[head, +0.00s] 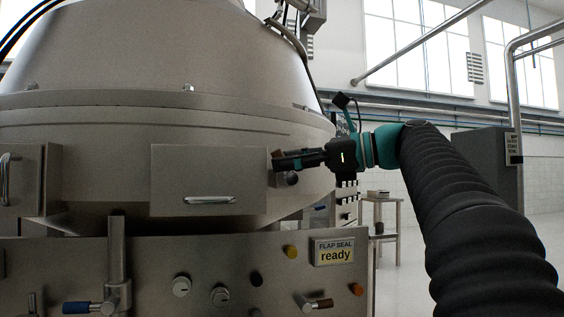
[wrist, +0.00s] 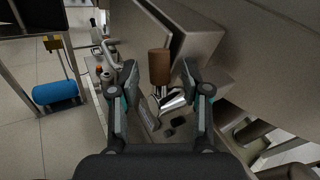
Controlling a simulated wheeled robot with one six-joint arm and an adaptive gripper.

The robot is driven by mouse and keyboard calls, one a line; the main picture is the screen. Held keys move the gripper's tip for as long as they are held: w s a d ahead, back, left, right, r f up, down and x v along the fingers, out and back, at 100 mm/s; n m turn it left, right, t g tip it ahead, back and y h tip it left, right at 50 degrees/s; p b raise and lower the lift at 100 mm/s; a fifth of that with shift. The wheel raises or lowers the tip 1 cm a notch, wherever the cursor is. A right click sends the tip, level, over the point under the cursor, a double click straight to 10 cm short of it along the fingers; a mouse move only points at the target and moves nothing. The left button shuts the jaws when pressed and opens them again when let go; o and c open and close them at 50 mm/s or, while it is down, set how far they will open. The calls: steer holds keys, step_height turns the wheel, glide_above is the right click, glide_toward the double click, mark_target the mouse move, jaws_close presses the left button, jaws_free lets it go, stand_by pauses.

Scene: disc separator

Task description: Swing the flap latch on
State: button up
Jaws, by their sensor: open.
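The flap (head: 170,185) is a grey metal box front with a bar handle (head: 208,200), on the side of the large steel separator. In the wrist view, a brown cylindrical grip on a shiny metal lever, which looks like the flap latch (wrist: 160,65), stands between my fingers. A dark round end (head: 292,179) just below my gripper in the head view may be part of it. My gripper (head: 282,162) is open at the flap's right edge. In the wrist view my gripper (wrist: 158,80) has a finger on each side of the grip, with no clear contact.
A small table (head: 380,205) stands behind. A blue cylinder (wrist: 55,92) lies at left in the wrist view.

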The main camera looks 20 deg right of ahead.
steer(key=v, duration=1)
steer(key=shift+s+d, duration=0.15)
steer(key=shift+c, duration=0.2)
